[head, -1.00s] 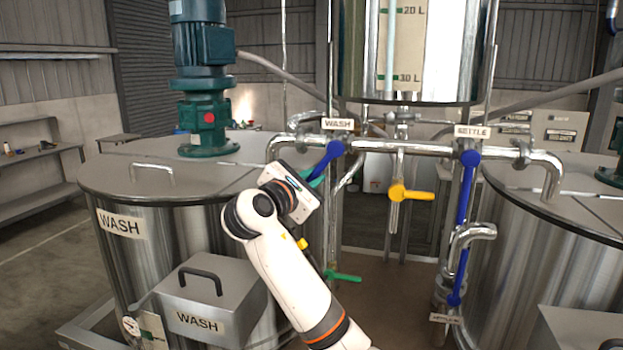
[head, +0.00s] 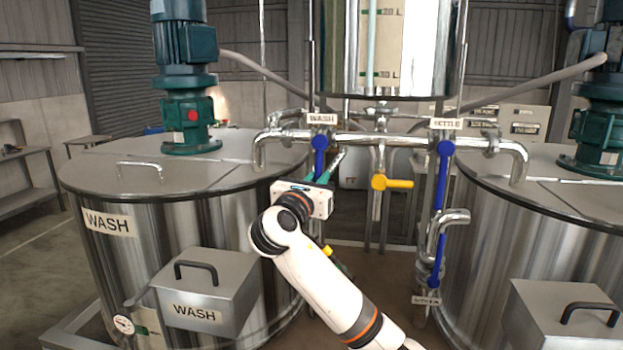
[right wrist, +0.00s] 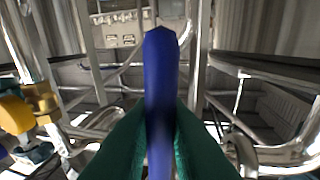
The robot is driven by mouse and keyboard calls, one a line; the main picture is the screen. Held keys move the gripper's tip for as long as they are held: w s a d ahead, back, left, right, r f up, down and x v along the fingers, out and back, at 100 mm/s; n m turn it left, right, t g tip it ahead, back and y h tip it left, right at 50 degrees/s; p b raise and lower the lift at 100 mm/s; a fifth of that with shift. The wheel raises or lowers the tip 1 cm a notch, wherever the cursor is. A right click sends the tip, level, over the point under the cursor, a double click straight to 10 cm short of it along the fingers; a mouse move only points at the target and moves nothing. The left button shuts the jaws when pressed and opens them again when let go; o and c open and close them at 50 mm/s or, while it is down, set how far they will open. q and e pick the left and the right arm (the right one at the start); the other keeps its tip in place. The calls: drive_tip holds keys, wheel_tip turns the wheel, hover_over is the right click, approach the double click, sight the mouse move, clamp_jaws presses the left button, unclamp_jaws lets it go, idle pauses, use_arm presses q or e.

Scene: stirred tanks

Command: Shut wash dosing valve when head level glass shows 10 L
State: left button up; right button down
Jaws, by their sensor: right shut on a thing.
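The wash dosing valve's blue lever (head: 319,158) hangs almost straight down below the WASH label (head: 322,118) on the horizontal pipe. My right gripper (head: 325,178) is at its lower end. In the right wrist view, the gripper's green fingers (right wrist: 160,135) are shut on the blue lever (right wrist: 160,75). The head tank (head: 430,50) stands above, with its level glass (head: 372,45) beside a scale plate. My left gripper is not in view.
A yellow lever (head: 392,183) points right between the two valves. The wash tank (head: 170,225) stands left and another steel tank (head: 500,240) right, with a floor gap between them.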

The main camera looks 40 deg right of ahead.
drive_tip(key=shift+s+d+r+n, duration=0.1)
drive_tip(key=shift+s+d+n, duration=0.1)
drive_tip(key=shift+n, duration=0.1)
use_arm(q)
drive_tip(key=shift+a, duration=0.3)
use_arm(e)
drive_tip(key=c, duration=1.5)
unclamp_jaws()
drive_tip(key=shift+s+a, duration=0.1)
drive_tip(key=shift+o, duration=0.2)
